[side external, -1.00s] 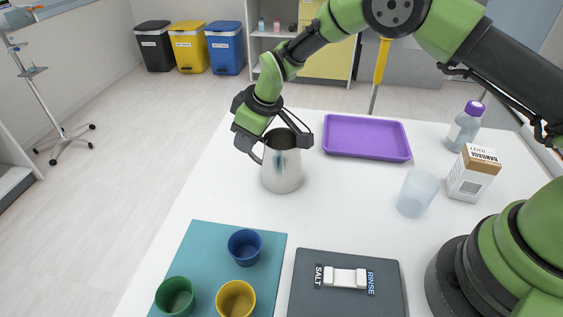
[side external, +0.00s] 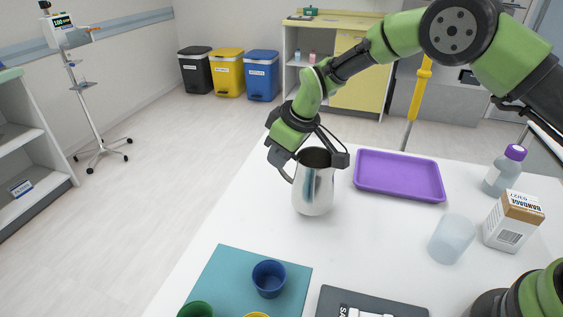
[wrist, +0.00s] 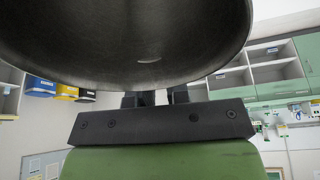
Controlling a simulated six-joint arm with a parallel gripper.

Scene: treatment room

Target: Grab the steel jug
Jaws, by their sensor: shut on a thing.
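The steel jug (side external: 314,192) is upright on the left of the white table, its dark open mouth facing up. Its handle is on the left, partly hidden by my gripper (side external: 293,157). My gripper comes down from above and is shut on the jug at its handle side, near the rim. The exact contact is hidden. In the wrist view the jug (wrist: 125,45) fills the top as a large dark curved surface, with my fingers (wrist: 154,98) partly hidden behind it. The jug's base looks just above the tabletop, but the gap is hard to judge.
A purple tray (side external: 398,192) lies to the right of the jug. A translucent cup (side external: 452,240), a bandage box (side external: 513,222) and a purple-capped bottle (side external: 503,174) stand farther right. A blue cup (side external: 269,279) sits on a teal mat (side external: 235,274) in front.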

